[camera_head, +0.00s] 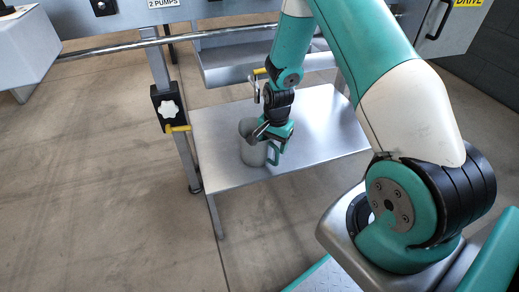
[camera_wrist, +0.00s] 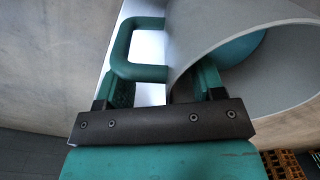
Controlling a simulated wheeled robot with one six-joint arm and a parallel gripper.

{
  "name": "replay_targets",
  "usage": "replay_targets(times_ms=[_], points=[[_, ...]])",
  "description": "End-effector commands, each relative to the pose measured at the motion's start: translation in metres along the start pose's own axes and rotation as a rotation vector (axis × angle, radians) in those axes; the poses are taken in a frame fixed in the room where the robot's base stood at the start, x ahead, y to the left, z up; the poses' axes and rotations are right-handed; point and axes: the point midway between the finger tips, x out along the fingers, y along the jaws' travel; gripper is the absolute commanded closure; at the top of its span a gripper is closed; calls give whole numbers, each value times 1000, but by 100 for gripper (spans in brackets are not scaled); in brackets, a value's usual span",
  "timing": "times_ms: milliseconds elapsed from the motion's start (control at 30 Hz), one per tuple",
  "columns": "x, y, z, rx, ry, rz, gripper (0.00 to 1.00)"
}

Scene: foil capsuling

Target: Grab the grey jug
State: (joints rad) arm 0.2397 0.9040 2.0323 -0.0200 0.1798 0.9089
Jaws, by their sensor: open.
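The grey jug (camera_head: 251,154) stands upright on the metal table, its teal handle (camera_head: 273,153) on the right side. In the wrist view the jug (camera_wrist: 212,28) fills the upper right, its open mouth facing the camera and something teal inside. Its handle (camera_wrist: 124,45) sticks out to the left. My gripper (camera_head: 264,132) is at the jug's rim, on the handle side. In the wrist view my gripper (camera_wrist: 162,88) is open, one finger by the handle side and the other overlapping the jug's mouth. The jug's wall shows between them. I cannot tell whether either finger touches it.
The metal table (camera_head: 325,135) has bare room to the right of the jug. A metal trough (camera_head: 225,72) and machine frame stand behind it. A post with a black clamp and white knob (camera_head: 169,109) stands at the table's left. Brown slatted items (camera_wrist: 282,164) show at the wrist view's lower right.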

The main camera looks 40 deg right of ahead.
Motion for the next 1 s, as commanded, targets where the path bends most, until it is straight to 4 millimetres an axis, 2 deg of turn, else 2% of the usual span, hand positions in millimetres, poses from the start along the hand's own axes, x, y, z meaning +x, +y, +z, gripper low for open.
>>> replay_targets(times_ms=[33,67,300,333,767,1000], points=[[-1,0,0,0,0,0,38],[-1,0,0,0,0,0,42],[-1,0,0,0,0,0,98],[-1,0,0,0,0,0,100],[-3,0,0,0,0,1,100],[-27,-1,0,0,1,0,100]])
